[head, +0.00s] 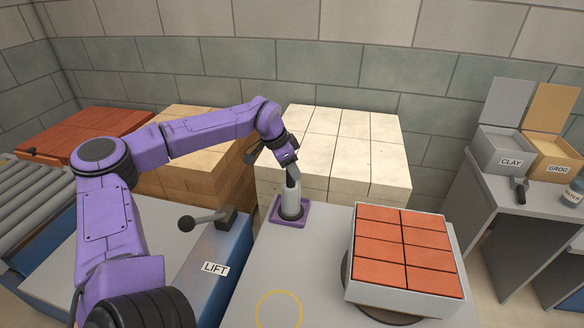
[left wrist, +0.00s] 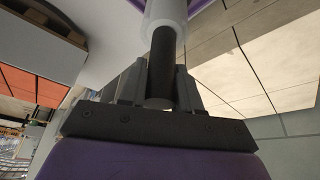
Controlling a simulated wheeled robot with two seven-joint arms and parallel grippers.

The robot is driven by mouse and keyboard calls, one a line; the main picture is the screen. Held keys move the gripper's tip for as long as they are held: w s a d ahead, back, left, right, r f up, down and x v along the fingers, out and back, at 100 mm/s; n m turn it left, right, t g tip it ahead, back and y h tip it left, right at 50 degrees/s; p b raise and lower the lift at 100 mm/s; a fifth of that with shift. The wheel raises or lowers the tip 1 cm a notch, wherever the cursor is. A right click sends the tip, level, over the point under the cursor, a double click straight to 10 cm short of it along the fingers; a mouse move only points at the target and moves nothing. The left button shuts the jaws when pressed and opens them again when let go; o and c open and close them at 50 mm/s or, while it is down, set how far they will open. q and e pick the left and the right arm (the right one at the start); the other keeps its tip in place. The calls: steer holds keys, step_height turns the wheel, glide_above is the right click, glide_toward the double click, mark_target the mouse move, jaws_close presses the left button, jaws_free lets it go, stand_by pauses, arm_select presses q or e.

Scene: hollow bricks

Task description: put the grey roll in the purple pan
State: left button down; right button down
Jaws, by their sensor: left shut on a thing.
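The grey roll (head: 291,198) is a pale upright cylinder with a dark stem at its top. My left gripper (head: 291,174) is shut on that stem, above the purple pan (head: 279,217). The roll's lower end shows within the outline of the square, low-rimmed pan; I cannot tell whether it touches the bottom. In the left wrist view, my left gripper (left wrist: 160,80) has its two fingers on either side of the dark stem, and the pale roll (left wrist: 165,14) extends away toward the top edge. A strip of purple pan shows behind it. My right gripper is not in view.
A white tray of red bricks (head: 347,270) stands right of the pan on the grey table. A yellow ring (head: 279,293) marks bare tabletop in front. Cream blocks (head: 375,150) stack behind. The LIFT box (head: 222,250) with a ball-ended lever is at left.

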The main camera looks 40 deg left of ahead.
arm_select(q)
steer(key=c, duration=0.8)
jaws_free()
steer(key=b+v, duration=0.1)
steer(key=v, duration=1.1)
steer(key=shift+r, duration=0.1)
